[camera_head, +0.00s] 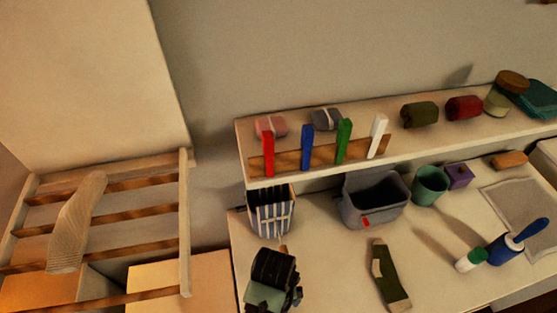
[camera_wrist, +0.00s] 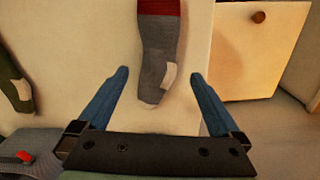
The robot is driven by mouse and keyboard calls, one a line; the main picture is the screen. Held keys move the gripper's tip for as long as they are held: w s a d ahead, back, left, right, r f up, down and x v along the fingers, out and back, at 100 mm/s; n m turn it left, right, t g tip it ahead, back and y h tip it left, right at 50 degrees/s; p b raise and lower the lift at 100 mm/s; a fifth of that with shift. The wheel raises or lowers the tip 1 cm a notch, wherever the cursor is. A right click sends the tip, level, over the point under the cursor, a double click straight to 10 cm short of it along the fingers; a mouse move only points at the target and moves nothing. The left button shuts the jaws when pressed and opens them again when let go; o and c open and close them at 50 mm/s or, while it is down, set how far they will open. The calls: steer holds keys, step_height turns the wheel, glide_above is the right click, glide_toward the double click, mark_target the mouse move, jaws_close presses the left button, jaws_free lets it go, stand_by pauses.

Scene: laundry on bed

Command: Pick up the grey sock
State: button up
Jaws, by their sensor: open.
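The grey sock (camera_wrist: 158,50) shows in the wrist view, lying on a pale surface. It has a dark red cuff at the top edge of the picture and a light patch near its lower end. My gripper (camera_wrist: 160,75) is open, with one blue finger on each side of the sock's lower end in the picture. Both fingers look apart from it, and I cannot tell the height between them. In the head view I cannot make out the grey sock.
A green sock (camera_head: 388,275) lies on the table, right of my arm's end. A grey bin (camera_head: 375,205) and a striped container (camera_head: 270,212) stand behind. Colored clips line the shelf (camera_head: 420,140). A ribbed beige sock (camera_head: 75,225) hangs on the rack at left.

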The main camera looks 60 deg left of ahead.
steer(key=shift+w+a+f+p, duration=0.1)
steer(key=shift+f+p, duration=0.05)
steer(key=shift+f, duration=1.25)
steer(key=shift+w+f+p, duration=0.1)
steer(key=shift+f+p, duration=0.05)
steer(key=shift+f, duration=1.25)
steer(key=c, duration=1)
steer(key=shift+r, duration=0.1)
steer(key=shift+c, duration=0.2)
